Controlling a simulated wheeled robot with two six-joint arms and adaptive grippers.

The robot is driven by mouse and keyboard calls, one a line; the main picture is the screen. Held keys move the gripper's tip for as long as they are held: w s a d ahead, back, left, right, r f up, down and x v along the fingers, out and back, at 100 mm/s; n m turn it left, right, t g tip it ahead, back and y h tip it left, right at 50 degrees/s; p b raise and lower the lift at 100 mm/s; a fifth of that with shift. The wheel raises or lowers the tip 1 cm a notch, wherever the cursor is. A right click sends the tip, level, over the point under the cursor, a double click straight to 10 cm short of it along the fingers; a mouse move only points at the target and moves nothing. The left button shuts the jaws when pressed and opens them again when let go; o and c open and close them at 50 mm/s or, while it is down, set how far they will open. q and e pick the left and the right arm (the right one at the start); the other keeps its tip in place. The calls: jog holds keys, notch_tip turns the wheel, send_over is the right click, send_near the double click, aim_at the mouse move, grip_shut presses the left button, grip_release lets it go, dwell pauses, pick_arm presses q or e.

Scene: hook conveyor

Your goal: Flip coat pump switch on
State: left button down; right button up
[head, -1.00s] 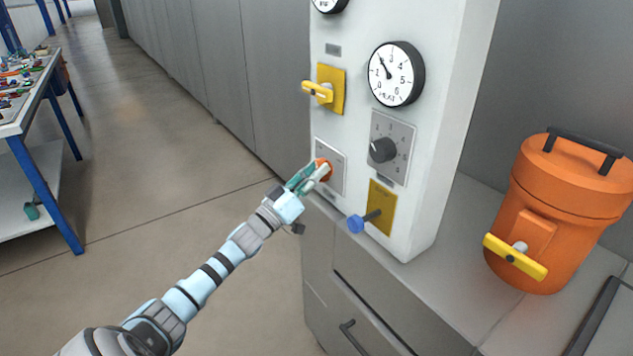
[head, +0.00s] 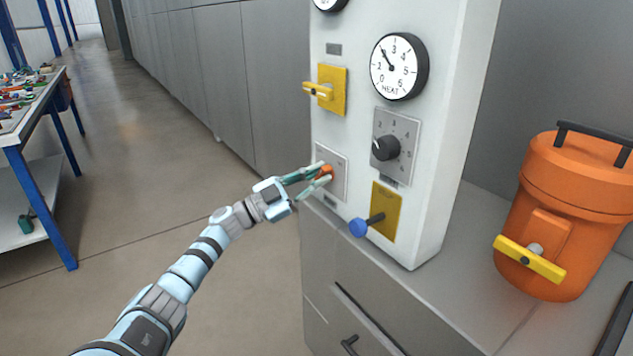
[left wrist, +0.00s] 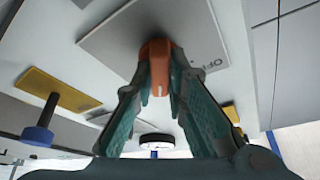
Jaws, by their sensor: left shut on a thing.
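The orange-red switch knob (head: 325,171) is on a grey square plate (head: 338,166) on the side of the white control panel, low on the left. In the left wrist view the knob (left wrist: 156,62) sits between the green fingers, with "OFF" lettering partly visible on the plate beside it. My left gripper (head: 320,177) is shut on the knob, its fingers on both sides of it. The fingers cover part of the knob in the head view. My right gripper is in neither view.
The panel also carries a HEAT gauge (head: 399,67), a black dial (head: 386,148), a yellow-handled valve (head: 320,91) and a blue-tipped lever (head: 359,228) close to the right of my gripper. An orange canister (head: 570,215) stands on the grey counter. A cluttered table (head: 40,110) is far left.

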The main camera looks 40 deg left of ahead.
pick_arm(q)
jog(key=shift+m+g+h, duration=0.5)
jog(key=shift+m+g, duration=0.1)
jog(key=shift+m, duration=0.9)
jog(key=shift+m+b, duration=0.3)
jog(key=shift+m, duration=0.1)
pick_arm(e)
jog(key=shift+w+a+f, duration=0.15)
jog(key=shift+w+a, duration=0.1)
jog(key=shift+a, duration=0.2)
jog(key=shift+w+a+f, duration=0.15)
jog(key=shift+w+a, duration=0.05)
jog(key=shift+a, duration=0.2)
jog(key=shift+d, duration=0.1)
pick_arm(q)
jog(key=c, duration=1.6)
grip_release()
jog(key=shift+a, duration=0.1)
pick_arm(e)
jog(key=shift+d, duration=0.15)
pick_arm(q)
jog(key=v, duration=1.2)
